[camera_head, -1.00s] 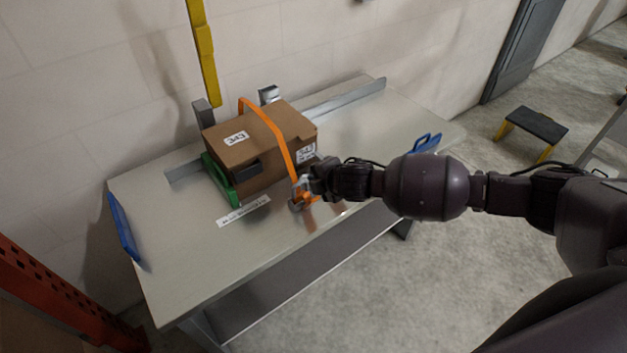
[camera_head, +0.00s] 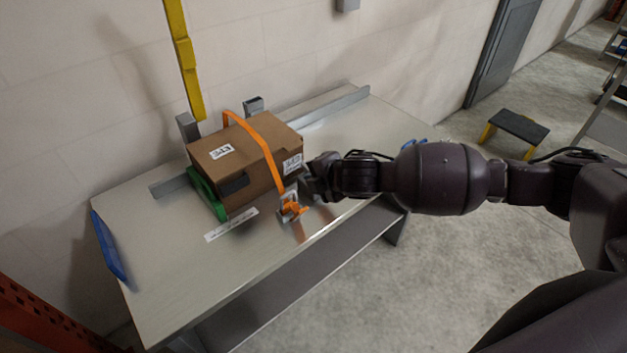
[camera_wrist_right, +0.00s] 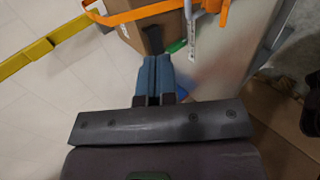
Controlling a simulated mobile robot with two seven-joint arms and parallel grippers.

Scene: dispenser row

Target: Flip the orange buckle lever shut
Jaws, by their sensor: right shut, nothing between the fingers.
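The orange buckle lever (camera_head: 293,208) sits on a grey metal buckle (camera_head: 287,215) near the table's front edge. An orange strap (camera_head: 257,140) runs from it up over a brown cardboard box (camera_head: 240,163). My right gripper (camera_head: 303,186) is just right of the buckle, beside the box's right face, apart from the lever in this view. In the right wrist view its blue-grey fingers (camera_wrist_right: 154,75) are together and empty. The strap (camera_wrist_right: 140,12) and an orange part at the top edge, which looks like the lever (camera_wrist_right: 224,10), show beyond the fingers. My left gripper is not in view.
The box rests against a green piece (camera_head: 206,192) on a grey table (camera_head: 170,260). A metal rail (camera_head: 325,108) runs along the back. Blue handles (camera_head: 108,247) are at the table's ends. A white label strip (camera_head: 231,225) lies in front of the box.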

